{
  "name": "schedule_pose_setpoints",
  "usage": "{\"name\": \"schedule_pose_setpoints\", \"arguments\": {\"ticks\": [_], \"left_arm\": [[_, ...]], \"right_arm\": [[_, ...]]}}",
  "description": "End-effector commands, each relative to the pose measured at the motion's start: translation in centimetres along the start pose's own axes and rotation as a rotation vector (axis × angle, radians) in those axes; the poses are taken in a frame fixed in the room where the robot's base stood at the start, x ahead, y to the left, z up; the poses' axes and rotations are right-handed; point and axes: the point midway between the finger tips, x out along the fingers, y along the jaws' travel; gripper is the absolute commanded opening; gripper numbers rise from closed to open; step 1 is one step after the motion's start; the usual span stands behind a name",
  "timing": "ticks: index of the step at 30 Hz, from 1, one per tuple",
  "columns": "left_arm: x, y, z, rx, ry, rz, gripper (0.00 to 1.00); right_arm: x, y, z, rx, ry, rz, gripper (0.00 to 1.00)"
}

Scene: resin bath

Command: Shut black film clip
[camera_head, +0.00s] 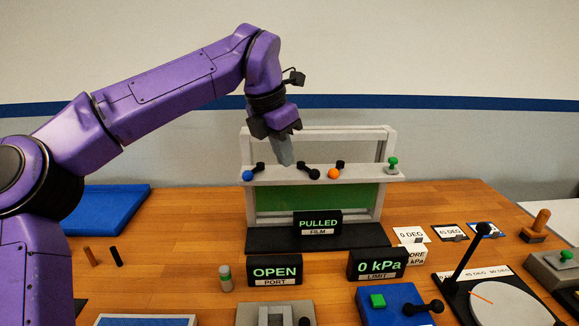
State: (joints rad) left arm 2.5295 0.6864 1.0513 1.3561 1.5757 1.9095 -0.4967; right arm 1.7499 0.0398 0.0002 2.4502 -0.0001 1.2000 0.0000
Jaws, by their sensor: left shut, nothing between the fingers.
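The black film clip (314,174) is a black ball on a short black lever, on the pale crossbar of the film frame (380,145). Its lever slants up to the left from the ball. My left gripper (285,159) is shut and empty, pointing down just left of this clip and in front of the frame. I cannot tell whether its fingertips touch the bar. A clip with a blue ball (248,175) sits left of it and one with an orange ball (333,174) sits to the right. My right gripper is not in view.
A green knob (393,161) stands at the bar's right end. Signs reading PULLED FILM (318,223), OPEN PORT (274,270) and 0 kPa LIMIT (377,264) stand in front. A black upright lever (467,252) rises at the right. A blue tray (108,208) lies left.

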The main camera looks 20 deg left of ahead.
Motion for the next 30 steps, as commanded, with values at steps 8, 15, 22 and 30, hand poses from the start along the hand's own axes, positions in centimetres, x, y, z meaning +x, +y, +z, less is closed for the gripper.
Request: {"name": "schedule_pose_setpoints", "arguments": {"ticks": [8,15,22,30], "left_arm": [[-4.9,-0.5,0.4,0.009,0.002,-0.001,0.00],[-5.7,-0.4,0.2,0.006,0.003,-0.002,0.00],[-5.7,-0.3,0.2,0.005,0.003,-0.002,0.00],[-5.7,-0.3,0.1,0.004,0.003,-0.002,0.00]], "right_arm": [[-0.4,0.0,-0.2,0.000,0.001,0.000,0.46],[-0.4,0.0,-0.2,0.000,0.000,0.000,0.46],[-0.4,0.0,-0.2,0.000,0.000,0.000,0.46],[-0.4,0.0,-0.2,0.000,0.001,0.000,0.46]]}}
